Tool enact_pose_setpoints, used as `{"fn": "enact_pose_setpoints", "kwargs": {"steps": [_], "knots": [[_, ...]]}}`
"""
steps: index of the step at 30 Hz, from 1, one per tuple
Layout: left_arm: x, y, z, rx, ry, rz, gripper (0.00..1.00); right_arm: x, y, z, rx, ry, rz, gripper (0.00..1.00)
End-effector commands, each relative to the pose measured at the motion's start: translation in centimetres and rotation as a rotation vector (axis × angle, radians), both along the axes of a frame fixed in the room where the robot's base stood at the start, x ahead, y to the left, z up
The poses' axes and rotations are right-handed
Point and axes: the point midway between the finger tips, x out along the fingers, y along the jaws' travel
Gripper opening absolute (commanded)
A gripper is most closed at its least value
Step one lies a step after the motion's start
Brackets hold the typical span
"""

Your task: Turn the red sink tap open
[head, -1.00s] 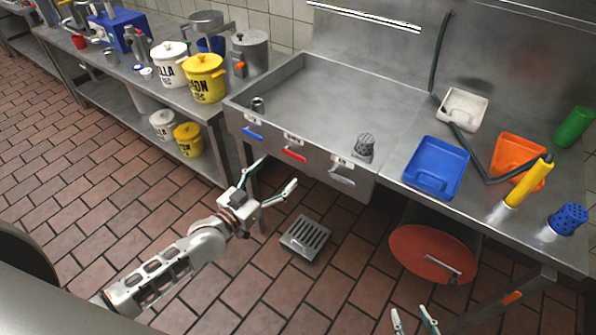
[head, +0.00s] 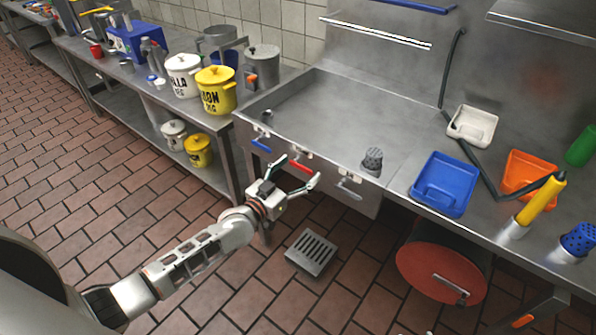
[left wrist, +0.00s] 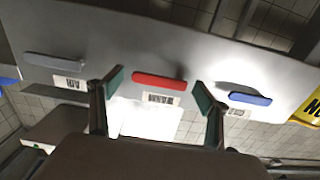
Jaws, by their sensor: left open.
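The red tap handle (head: 301,167) is a flat bar on the front panel of the steel sink (head: 330,105), between a blue handle (head: 261,146) and a grey one (head: 349,189). My left gripper (head: 297,171) is open and empty in front of the red handle. In the left wrist view the red handle (left wrist: 158,82) shows between the two spread fingertips, with the blue handle (left wrist: 250,98) to the right and the grey one (left wrist: 53,62) to the left. I see no finger touching the red handle. My right gripper is out of view.
A perforated shaker (head: 373,160) stands on the sink edge. A blue tray (head: 442,184) lies on the counter to the right. A floor grate (head: 311,252) and a round red lid (head: 441,275) are below. Pots stand on the left counter.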

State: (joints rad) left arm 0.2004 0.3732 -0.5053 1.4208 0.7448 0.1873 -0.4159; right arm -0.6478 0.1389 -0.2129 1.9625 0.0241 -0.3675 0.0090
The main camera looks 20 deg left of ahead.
Motion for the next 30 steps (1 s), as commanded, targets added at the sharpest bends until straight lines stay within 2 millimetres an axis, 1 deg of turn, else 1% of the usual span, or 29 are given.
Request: {"fn": "enact_pose_setpoints", "kwargs": {"steps": [5,6,8,9,11,12,22,26,30], "knots": [[-0.02,-0.02,0.01,0.0,0.0,0.0,0.76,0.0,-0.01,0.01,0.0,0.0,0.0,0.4],[-0.03,-0.02,0.0,0.0,0.0,0.0,0.66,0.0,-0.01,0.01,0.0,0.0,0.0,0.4],[-0.03,-0.02,0.0,0.0,0.0,0.0,0.5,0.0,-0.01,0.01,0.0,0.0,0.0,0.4],[-0.04,-0.01,0.0,0.0,0.0,0.0,0.4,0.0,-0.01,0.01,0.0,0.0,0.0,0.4],[-0.04,-0.01,0.0,0.0,0.0,0.0,0.24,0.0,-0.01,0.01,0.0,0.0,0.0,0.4],[-0.04,-0.01,0.01,0.0,0.0,0.0,0.21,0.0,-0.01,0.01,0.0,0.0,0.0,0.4],[-0.04,-0.03,-0.1,0.047,-0.018,0.0,0.2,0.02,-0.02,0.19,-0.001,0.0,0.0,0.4],[-0.03,-0.02,-0.29,0.111,-0.041,0.0,0.2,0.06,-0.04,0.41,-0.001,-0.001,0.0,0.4],[-0.02,0.02,-0.64,0.212,-0.077,0.0,0.2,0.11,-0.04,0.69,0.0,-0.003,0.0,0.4]]}}
